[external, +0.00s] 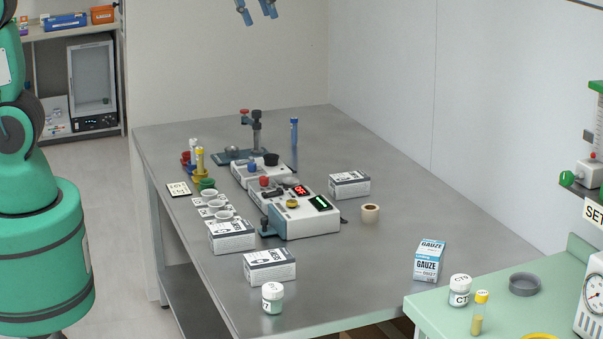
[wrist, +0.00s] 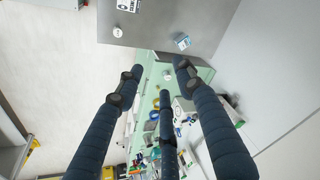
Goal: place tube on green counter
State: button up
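Several tubes are in view. A blue tube (external: 294,132) stands upright on the far part of the grey table. Another yellow-capped tube (external: 479,314) stands on the green counter (external: 440,305) at lower right. My gripper (external: 257,10) hangs high above the table's far end, its fingertips at the top edge of the external view. In the wrist view its dark blue fingers (wrist: 160,77) are spread with nothing between them, over the green counter (wrist: 147,72).
The table's right-rear strip is clear.

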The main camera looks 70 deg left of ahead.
jog(key=s+a+f+n, duration=0.2)
jog(key=s+a, duration=0.1)
jog(key=s, duration=0.5)
jog(key=s+a+f+n+t, duration=0.1)
jog(key=s+a+f+n, duration=0.1)
jog(key=s, duration=0.6)
jog(key=s+a+f+n, duration=0.2)
jog(key=s+a, duration=0.3)
jog(key=s, duration=0.3)
jog(key=shift+s+f+n+t+y, duration=0.15)
jog(key=shift+f+n+t+y, duration=0.2)
jog(key=shift+f, duration=0.2)
jog(key=shift+a, duration=0.1)
notch_tip(320, 180, down, 9)
jog(key=b, duration=0.8)
jog(key=shift+b, duration=0.4)
